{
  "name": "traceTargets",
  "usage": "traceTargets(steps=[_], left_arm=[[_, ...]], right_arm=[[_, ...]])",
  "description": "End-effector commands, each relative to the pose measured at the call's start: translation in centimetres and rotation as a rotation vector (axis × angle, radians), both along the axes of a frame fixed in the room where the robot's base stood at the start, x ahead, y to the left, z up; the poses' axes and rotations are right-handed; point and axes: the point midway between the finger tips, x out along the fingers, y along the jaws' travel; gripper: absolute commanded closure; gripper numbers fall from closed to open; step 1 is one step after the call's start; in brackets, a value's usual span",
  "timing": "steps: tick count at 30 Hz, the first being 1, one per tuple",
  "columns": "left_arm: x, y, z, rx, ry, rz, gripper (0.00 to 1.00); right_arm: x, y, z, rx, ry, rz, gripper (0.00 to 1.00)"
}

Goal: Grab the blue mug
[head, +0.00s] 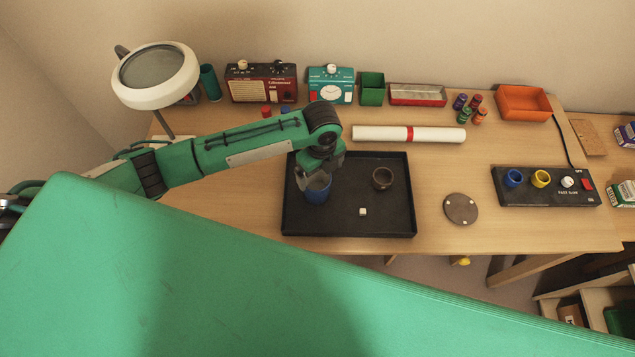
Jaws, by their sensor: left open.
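The gripper is open. My right gripper is not in view.
A dark brown cup (382,178) and a small white cube (362,211) are also in the tray. A rolled white paper (385,134) lies behind it. A round coaster (460,208) and a black control box (520,192) are to the right. A magnifier lamp (157,75) stands back left.

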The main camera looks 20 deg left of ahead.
Motion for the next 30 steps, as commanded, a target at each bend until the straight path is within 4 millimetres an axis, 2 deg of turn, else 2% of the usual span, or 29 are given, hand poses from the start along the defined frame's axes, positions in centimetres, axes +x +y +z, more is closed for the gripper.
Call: traceTargets(steps=[5, 10, 15, 23, 30], left_arm=[[-0.1, 0.3, -1.0, 0.002, 0.001, 0.002, 0.05], [-0.1, 1.4, -3.4, 0.002, 0.002, 0.004, 0.05], [-0.1, 1.2, -5.3, -0.001, -0.001, 0.001, 0.05], [0.0, 1.3, -5.7, 0.0, -0.002, 0.001, 0.05], [0.0, 1.3, -5.7, 0.0, -0.002, 0.001, 0.5]], right_arm=[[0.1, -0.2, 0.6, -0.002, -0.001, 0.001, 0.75], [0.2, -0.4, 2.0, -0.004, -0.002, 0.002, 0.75], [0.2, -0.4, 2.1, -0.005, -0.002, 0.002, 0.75], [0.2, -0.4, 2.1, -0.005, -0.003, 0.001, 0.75], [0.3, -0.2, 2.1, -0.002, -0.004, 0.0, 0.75]])
